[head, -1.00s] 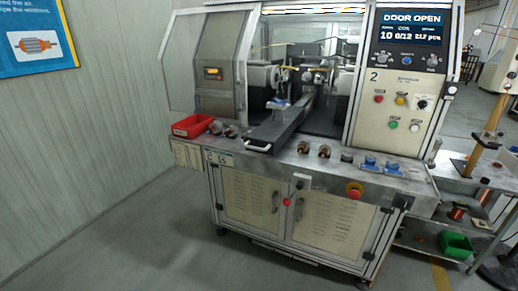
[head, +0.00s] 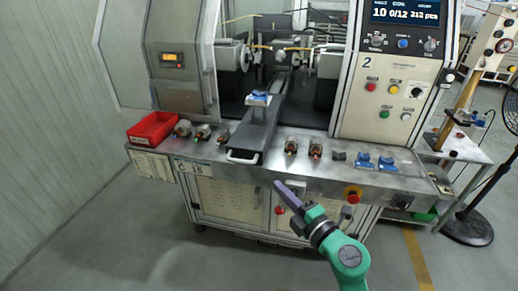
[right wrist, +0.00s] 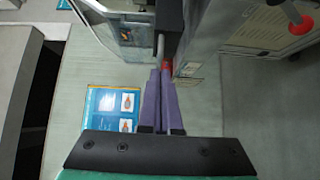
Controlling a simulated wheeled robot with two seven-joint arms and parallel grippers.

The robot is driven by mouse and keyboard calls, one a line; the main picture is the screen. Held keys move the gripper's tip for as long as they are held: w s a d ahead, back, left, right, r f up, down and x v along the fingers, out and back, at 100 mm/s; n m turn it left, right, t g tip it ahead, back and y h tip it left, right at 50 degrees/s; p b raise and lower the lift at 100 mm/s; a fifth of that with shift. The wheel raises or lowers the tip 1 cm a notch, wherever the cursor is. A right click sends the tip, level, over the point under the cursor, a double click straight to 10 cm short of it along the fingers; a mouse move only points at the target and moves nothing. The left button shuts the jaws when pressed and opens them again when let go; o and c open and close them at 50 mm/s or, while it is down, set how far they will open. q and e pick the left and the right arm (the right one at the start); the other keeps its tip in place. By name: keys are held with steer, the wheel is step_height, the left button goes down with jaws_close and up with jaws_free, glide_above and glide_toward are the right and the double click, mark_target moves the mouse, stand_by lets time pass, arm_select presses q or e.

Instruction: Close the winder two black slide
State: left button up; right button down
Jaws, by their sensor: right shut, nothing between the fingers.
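The winder two (head: 375,75) stands ahead, marked with a 2 on its right panel. Its black slide (head: 258,133) sticks out toward me over the front ledge, with a pale handle (head: 243,157) at its near end. A blue-topped holder (head: 260,98) sits on the slide. My right gripper (head: 278,184) is in front of the ledge, to the right of the handle and apart from it in the head view. Its purple fingers are shut and empty. They also show in the right wrist view (right wrist: 160,80). My left gripper is out of view.
A red bin (head: 152,130) and several wound armatures (head: 291,146) lie along the ledge (head: 225,167). Blue blocks (head: 386,163) and a red stop button (head: 352,194) are at the right. A side table (head: 465,150) and a fan (head: 470,228) stand further right.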

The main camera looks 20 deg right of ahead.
steer(key=p, duration=0.2)
glide_toward(259, 153)
steer(key=w+a, duration=0.3)
steer(key=shift+w+d, duration=0.3)
steer(key=shift+w, duration=0.2)
steer(key=shift+w+d, duration=0.3)
steer(key=shift+w, duration=0.2)
steer(key=shift+w+d+f, duration=0.1)
steer(key=shift+w+d, duration=0.15)
steer(key=shift+d, duration=0.1)
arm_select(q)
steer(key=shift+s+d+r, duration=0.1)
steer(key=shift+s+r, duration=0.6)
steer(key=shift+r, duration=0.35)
arm_select(e)
steer(key=shift+w+a, duration=0.1)
steer(key=shift+w, duration=0.05)
